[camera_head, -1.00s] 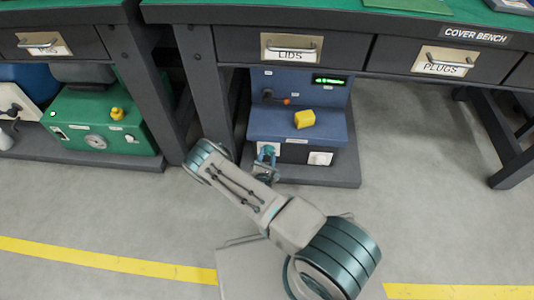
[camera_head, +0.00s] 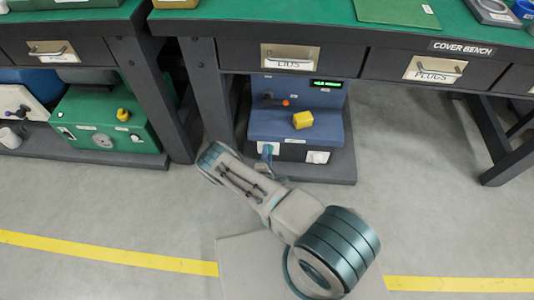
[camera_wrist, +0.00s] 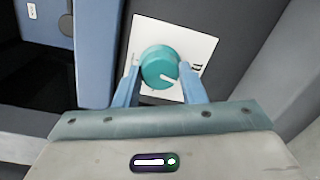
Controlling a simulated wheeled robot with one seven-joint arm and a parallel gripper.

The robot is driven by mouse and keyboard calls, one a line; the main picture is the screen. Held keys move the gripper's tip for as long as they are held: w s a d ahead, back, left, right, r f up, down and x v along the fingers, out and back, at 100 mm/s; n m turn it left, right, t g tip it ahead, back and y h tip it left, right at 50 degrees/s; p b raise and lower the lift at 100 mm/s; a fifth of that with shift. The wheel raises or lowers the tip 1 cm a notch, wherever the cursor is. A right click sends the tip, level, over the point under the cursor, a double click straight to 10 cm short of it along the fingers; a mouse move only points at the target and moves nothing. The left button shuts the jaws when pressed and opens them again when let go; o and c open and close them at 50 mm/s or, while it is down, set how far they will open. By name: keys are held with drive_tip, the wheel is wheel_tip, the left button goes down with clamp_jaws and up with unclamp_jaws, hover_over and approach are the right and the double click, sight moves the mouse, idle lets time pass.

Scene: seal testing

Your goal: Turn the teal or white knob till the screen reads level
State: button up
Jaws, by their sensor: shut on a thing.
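The teal knob (camera_wrist: 157,66) stands on a white plate (camera_wrist: 203,45) in the wrist view. A pale pointer mark on its face points to the lower right. My gripper (camera_wrist: 161,80) has its two blue fingers on either side of the knob and is shut on it. In the head view my arm partly covers this spot at the front of the blue and black machine (camera_head: 270,125). The white knob (camera_head: 317,157) is to the right on the same front, untouched. The screen (camera_head: 327,84) is lit green at the upper right of the machine; its text is too small to read.
The machine sits on a dark base (camera_head: 335,172) under the cover bench, with drawers (camera_head: 290,57) above. A yellow block (camera_head: 302,120) lies on its ledge. A bench leg (camera_head: 210,95) stands close on the left. Floor to the right is open.

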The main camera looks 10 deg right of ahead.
idle(0.3)
drive_tip(key=o, duration=1)
drive_tip(key=shift+w, duration=0.1)
